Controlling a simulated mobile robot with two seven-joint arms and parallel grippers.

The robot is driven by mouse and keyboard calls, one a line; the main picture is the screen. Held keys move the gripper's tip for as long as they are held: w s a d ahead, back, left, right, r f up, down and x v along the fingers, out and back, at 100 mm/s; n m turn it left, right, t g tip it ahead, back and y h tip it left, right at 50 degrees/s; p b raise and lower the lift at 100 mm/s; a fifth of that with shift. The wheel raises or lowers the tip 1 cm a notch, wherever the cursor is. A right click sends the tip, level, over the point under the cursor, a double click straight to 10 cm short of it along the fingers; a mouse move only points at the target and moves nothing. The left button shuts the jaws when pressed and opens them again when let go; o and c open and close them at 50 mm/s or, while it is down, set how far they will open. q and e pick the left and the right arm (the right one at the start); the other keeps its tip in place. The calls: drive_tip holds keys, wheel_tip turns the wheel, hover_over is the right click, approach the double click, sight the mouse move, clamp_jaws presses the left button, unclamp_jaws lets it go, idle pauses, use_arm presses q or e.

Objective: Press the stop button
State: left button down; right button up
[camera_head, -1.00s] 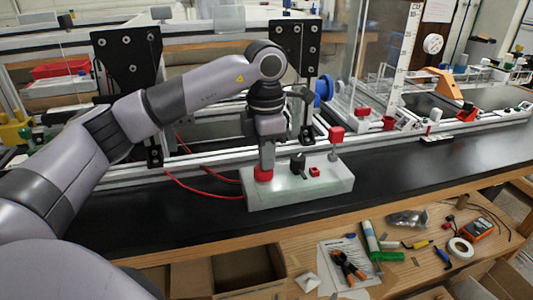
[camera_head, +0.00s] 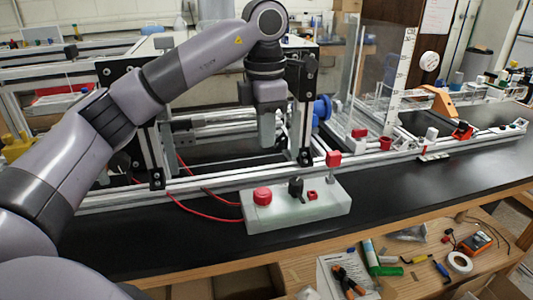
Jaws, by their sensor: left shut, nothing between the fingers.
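A pale grey control box (camera_head: 290,214) sits on the black bench top. A round red button (camera_head: 262,196) is on its left end; I take it to be the stop button. A black knob (camera_head: 296,187), a small red square switch (camera_head: 312,195) and a red-topped lever (camera_head: 333,160) are also on the box. My left gripper (camera_head: 267,143) points down above and slightly behind the red button, apart from it, shut and empty. My right gripper is not in view.
An aluminium extrusion frame with black plates (camera_head: 128,70) runs behind the box. Red cables (camera_head: 205,212) lie left of the box. A wooden table (camera_head: 420,250) with tools, tape and an orange meter (camera_head: 479,241) is in front. The black bench right of the box is clear.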

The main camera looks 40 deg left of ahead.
use_arm(q)
drive_tip(key=shift+r, duration=1.25)
drive_tip(key=shift+f, duration=0.1)
